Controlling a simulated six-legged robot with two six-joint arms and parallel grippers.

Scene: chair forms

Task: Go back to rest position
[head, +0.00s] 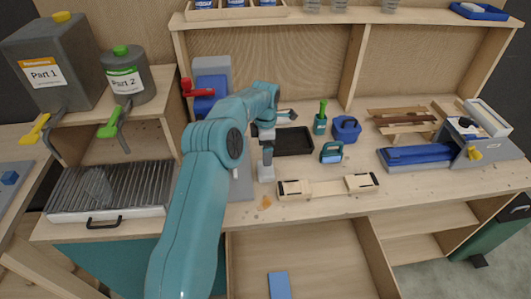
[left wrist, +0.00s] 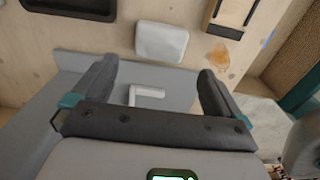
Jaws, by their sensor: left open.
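My left arm, teal, reaches over the workbench in the head view, with its left gripper (head: 267,136) above the bench near a grey plate (head: 241,182). The fingertips are hard to make out there. In the left wrist view the left gripper (left wrist: 155,85) is open, its two dark fingers wide apart. A small white L-shaped piece (left wrist: 148,93) shows between them over the grey surface, with no finger touching it. A white block (left wrist: 162,42) lies just beyond the fingers. My right gripper is in neither view.
A blue vice (head: 425,157) stands further right. Two grey canisters (head: 55,65) stand on a shelf at left. An open drawer is below.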

